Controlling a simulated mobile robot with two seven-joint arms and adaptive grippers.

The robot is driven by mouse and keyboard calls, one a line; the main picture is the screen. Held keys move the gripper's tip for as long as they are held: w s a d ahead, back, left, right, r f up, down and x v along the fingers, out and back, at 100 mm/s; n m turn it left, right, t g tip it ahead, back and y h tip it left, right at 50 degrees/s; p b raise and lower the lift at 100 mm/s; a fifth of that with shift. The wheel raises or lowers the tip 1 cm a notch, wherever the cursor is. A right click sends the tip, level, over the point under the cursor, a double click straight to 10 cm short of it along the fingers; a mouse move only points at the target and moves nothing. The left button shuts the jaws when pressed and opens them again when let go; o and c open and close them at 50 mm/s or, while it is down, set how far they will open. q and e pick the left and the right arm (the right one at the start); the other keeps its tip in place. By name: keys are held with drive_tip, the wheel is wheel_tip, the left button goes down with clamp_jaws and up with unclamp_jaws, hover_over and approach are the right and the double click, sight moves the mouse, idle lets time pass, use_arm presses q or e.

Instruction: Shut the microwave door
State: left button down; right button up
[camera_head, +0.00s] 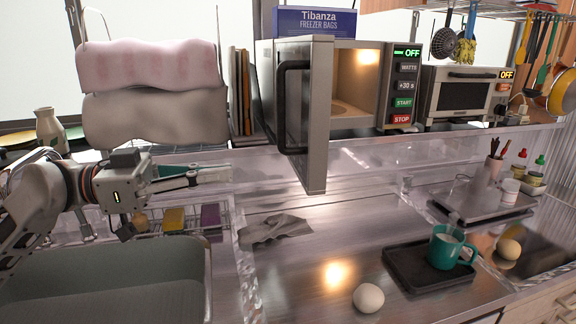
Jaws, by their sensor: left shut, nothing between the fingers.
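The microwave (398,88) stands on the raised shelf at the back centre, with a lit, empty-looking interior. Its door (318,115) is wide open, hinged on the left, and sticks out toward me over the counter. A dark vertical handle (282,108) is on the door's left-facing side. My left gripper (228,174) is shut and empty. It is left of the door and lower than the handle, apart from both, with its fingers pointing right. My right gripper is not in view.
A toaster oven (462,95) stands right of the microwave. A box of freezer bags (314,22) is on top of the microwave. A teal mug (447,247) is on a black tray (400,270). An egg (368,298) and a grey cloth (275,229) lie on the metal counter. A sink (110,285) is at left.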

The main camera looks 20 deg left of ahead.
sight(305, 166)
use_arm(q)
drive_tip(key=p+x, duration=0.1)
drive_tip(key=x, duration=0.9)
drive_tip(key=shift+w+d+r+p, duration=0.1)
drive_tip(key=shift+w+d+p, duration=0.1)
drive_tip(key=shift+d+p, duration=0.15)
drive_tip(key=shift+w+d, duration=0.25)
drive_tip(key=shift+d, duration=0.15)
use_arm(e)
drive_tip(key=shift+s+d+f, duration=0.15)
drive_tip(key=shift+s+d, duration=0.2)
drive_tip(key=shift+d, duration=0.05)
use_arm(q)
drive_tip(key=shift+w, duration=0.15)
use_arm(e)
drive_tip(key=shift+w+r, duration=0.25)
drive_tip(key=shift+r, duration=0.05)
